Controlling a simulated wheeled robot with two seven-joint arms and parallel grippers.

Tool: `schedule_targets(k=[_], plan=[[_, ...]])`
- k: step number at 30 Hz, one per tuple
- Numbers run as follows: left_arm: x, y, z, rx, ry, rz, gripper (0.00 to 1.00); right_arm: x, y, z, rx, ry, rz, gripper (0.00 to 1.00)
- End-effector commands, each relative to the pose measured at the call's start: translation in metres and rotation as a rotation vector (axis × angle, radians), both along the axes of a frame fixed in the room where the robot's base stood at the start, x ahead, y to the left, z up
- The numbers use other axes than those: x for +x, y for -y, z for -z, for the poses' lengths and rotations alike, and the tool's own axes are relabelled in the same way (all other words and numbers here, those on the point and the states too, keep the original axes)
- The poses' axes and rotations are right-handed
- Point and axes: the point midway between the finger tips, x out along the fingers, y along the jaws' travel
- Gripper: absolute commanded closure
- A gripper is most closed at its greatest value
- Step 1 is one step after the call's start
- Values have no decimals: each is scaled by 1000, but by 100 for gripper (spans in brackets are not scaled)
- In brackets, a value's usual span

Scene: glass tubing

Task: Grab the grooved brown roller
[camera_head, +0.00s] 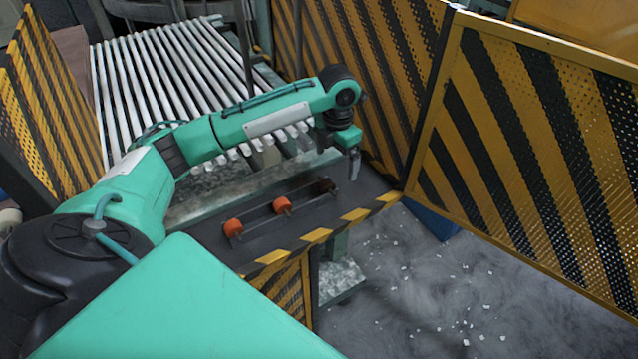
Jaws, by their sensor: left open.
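A small dark brown roller (327,185) sits at the right end of a dark rack (262,212) on the grey platform. Its grooves are too small to make out. Two orange rollers, one at the left (233,228) and one in the middle (282,205), sit in the same rack. My left gripper (354,168) points down just right of the brown roller and above the platform. It is open, and nothing shows between its fingers. My right gripper is out of view.
The platform's front edge has a yellow and black strip (318,236). White conveyor rollers (170,70) lie behind. Striped perforated fences stand at the back (365,75) and right (545,150). The floor (430,285) at lower right carries scattered white bits.

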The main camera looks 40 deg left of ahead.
Motion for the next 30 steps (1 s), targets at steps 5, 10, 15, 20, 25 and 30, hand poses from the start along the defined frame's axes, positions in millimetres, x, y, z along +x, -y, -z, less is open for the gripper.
schedule_targets(k=[5,10,15,20,25,30], plan=[[9,-23,-23,6,-13,113,4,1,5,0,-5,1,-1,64],[9,-27,-12,4,-19,139,4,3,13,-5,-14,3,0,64],[9,-26,22,4,-22,138,4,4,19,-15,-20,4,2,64],[9,-26,48,4,-18,137,4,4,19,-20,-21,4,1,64],[9,-26,59,4,-16,137,4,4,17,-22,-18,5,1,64],[8,-25,75,4,-19,137,4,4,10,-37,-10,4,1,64]])
